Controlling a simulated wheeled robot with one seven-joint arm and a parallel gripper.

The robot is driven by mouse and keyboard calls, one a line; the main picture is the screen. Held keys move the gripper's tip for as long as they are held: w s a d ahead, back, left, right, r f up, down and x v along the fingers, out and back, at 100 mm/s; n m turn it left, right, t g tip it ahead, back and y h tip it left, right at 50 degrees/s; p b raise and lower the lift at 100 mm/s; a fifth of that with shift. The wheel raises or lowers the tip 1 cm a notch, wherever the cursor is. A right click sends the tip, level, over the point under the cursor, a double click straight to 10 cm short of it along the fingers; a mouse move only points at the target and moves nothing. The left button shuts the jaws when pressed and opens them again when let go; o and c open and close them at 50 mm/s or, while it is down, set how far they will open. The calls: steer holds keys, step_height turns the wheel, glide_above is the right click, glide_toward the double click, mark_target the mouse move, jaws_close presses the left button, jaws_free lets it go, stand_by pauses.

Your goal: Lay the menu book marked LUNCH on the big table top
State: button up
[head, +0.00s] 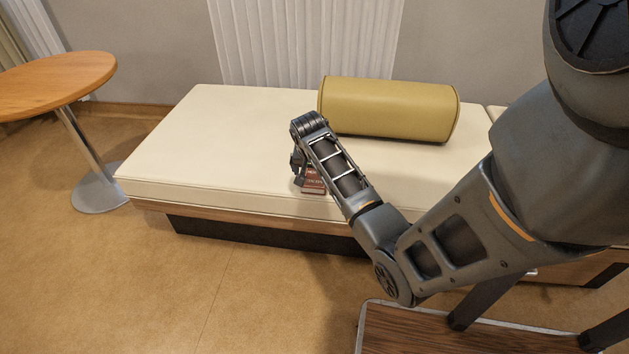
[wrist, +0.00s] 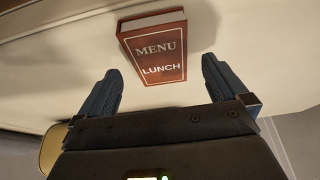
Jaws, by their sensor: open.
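The menu book is dark red with the words MENU and LUNCH on its cover (wrist: 160,58). It lies on the cream bench near its front edge, and in the head view its lower part (head: 313,187) shows under my gripper. My gripper (wrist: 160,88) is open, with its two fingers apart. The book is just beyond the fingertips, roughly centred between them, and I see no contact. In the head view my gripper (head: 299,166) is over the bench's front edge and hides much of the book.
The cream padded bench (head: 210,135) bears an olive bolster (head: 390,108) at its back right. A round wooden table (head: 50,84) stands at the far left. A wood-topped surface with a metal rim (head: 400,335) is at the front right. The floor between is clear.

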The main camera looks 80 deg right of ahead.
mark_target(316, 176)
steer(key=b+x, duration=0.1)
steer(key=x, duration=0.3)
steer(key=shift+d+f+b, duration=0.15)
steer(key=shift+d+b, duration=0.2)
steer(key=c, duration=1.2)
